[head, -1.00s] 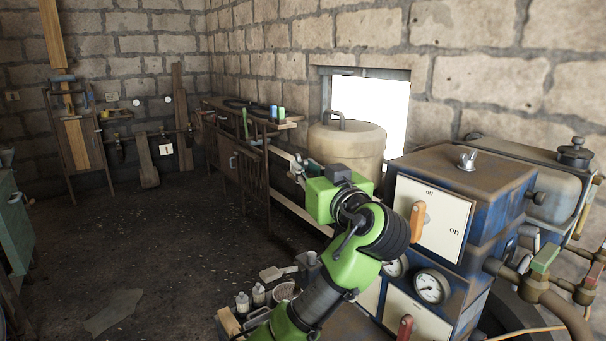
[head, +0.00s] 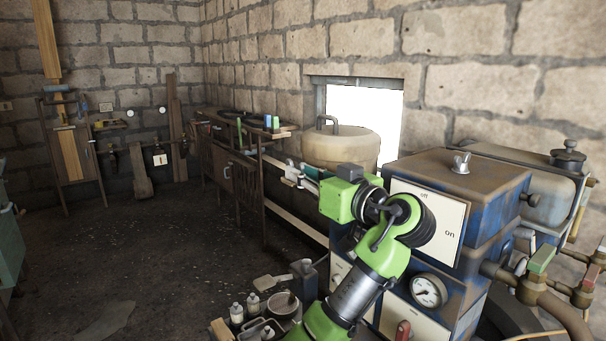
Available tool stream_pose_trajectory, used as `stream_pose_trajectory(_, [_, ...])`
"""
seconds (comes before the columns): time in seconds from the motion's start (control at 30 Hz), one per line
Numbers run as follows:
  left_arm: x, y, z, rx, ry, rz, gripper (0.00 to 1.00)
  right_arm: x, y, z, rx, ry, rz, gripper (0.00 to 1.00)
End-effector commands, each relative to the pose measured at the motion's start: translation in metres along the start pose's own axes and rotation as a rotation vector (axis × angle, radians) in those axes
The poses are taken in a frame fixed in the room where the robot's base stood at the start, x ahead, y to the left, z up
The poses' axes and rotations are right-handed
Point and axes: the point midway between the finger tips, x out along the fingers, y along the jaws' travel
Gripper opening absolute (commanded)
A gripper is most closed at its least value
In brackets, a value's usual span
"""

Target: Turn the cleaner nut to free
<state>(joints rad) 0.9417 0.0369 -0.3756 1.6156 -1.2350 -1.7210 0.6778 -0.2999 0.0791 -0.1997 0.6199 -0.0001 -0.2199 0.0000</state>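The cleaner nut (head: 461,162) is a small grey metal wing nut. It stands upright on the flat rusty top of the blue engine housing (head: 490,205) at the right. My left gripper (head: 291,174) is at the end of the green arm and points left, away from the nut. It is well apart from the nut, to its left, in front of the beige tank. The fingers are small and partly behind the wrist, so I cannot tell whether they are open. My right gripper is not in view.
An on/off panel (head: 428,215) with a lever, partly behind my arm, and a gauge (head: 428,291) are on the housing's front. A beige tank (head: 340,149) stands behind my arm. Bottles and a tray (head: 262,327) are at the bottom. The floor (head: 150,240) at left is mostly clear.

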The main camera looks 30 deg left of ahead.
Motion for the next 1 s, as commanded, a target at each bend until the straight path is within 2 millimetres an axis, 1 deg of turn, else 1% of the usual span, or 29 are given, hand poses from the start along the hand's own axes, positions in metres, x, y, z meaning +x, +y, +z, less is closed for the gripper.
stream_pose_trajectory(0.03, [0.001,0.000,0.001,0.002,-0.003,-0.002,0.27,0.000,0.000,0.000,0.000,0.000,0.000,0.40])
stream_pose_trajectory(0.07, [0.001,0.000,0.001,0.002,-0.003,-0.002,0.33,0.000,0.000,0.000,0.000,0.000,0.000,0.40])
stream_pose_trajectory(0.77, [0.000,0.000,-0.001,0.000,0.001,0.007,0.33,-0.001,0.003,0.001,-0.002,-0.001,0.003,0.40])
stream_pose_trajectory(1.0, [0.001,-0.003,-0.003,0.000,0.004,0.098,0.33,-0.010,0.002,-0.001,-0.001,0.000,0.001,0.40])
